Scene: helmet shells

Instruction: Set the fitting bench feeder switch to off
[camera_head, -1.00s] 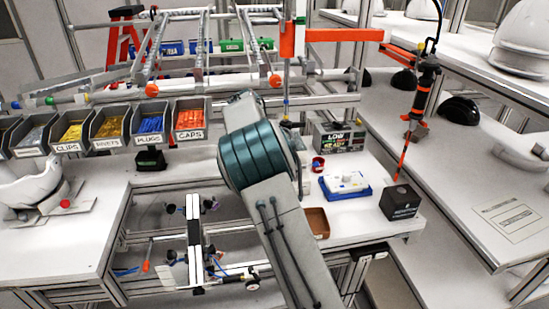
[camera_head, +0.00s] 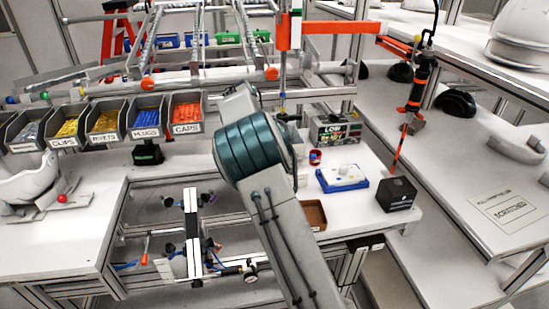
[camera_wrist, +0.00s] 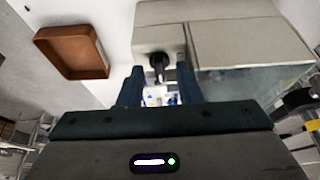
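What looks like the same box (camera_wrist: 225,38) fills the top of the wrist view. A small black switch lever (camera_wrist: 158,66) sticks out of its face. My gripper (camera_wrist: 159,84) is open, with one dark finger left of the lever and one right of it. Gaps show between fingers and lever; contact cannot be seen. The lever's setting is not readable. In the head view my arm hides the fingers and the switch.
A brown tray (camera_wrist: 72,51) lies left of the box in the wrist view. A hanging orange-and-black tool (camera_head: 421,85) is to the right.

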